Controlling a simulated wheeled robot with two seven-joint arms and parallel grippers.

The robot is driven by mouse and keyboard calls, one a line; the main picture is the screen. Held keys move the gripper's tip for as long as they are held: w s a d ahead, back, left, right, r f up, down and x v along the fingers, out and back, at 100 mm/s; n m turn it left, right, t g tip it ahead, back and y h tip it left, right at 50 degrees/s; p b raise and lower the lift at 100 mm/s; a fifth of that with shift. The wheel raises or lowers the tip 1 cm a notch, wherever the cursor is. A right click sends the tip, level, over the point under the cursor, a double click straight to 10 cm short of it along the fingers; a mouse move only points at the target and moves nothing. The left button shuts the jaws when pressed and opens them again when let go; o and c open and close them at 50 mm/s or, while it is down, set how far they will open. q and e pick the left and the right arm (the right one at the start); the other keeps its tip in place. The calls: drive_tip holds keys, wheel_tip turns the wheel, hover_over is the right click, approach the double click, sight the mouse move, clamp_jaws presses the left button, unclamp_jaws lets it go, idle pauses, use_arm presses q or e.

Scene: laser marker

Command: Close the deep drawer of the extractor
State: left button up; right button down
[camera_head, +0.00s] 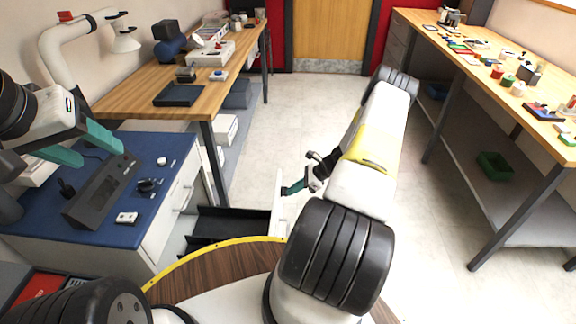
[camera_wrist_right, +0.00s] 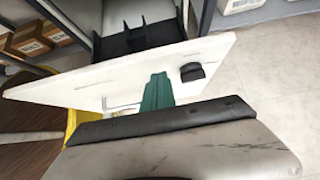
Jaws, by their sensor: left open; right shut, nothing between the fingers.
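The extractor is a white cabinet with a blue top (camera_head: 150,215), at the left in the head view. Its deep drawer stands open, with a black inside (camera_head: 228,222) and a white front panel (camera_head: 278,205) pulled out to the right. In the right wrist view, the white front panel (camera_wrist_right: 75,90) crosses the picture, with the black interior (camera_wrist_right: 150,38) behind it. My right gripper (camera_head: 290,189) is shut and empty, its teal fingers (camera_wrist_right: 157,92) at the panel's outer side; contact is unclear. My left gripper (camera_head: 82,146) is open above the blue top.
A dark control box (camera_head: 103,190) and small items sit on the blue top. A wooden workbench (camera_head: 140,98) stands behind the extractor, another bench (camera_head: 470,62) at the right. The floor (camera_head: 300,120) between them is clear. Cardboard boxes (camera_wrist_right: 45,35) show in the wrist view.

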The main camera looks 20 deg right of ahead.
drive_tip(key=shift+w+a, duration=0.3)
drive_tip(key=shift+a, duration=0.3)
drive_tip(key=shift+w+a, duration=0.25)
drive_tip(key=shift+a, duration=0.3)
drive_tip(key=w+a, duration=0.4)
drive_tip(key=a, duration=0.5)
drive_tip(key=w+a, duration=0.5)
drive_tip(key=a, duration=0.4)
drive_tip(key=w+a, duration=0.4)
drive_tip(key=a, duration=0.6)
drive_tip(key=shift+w, duration=0.25)
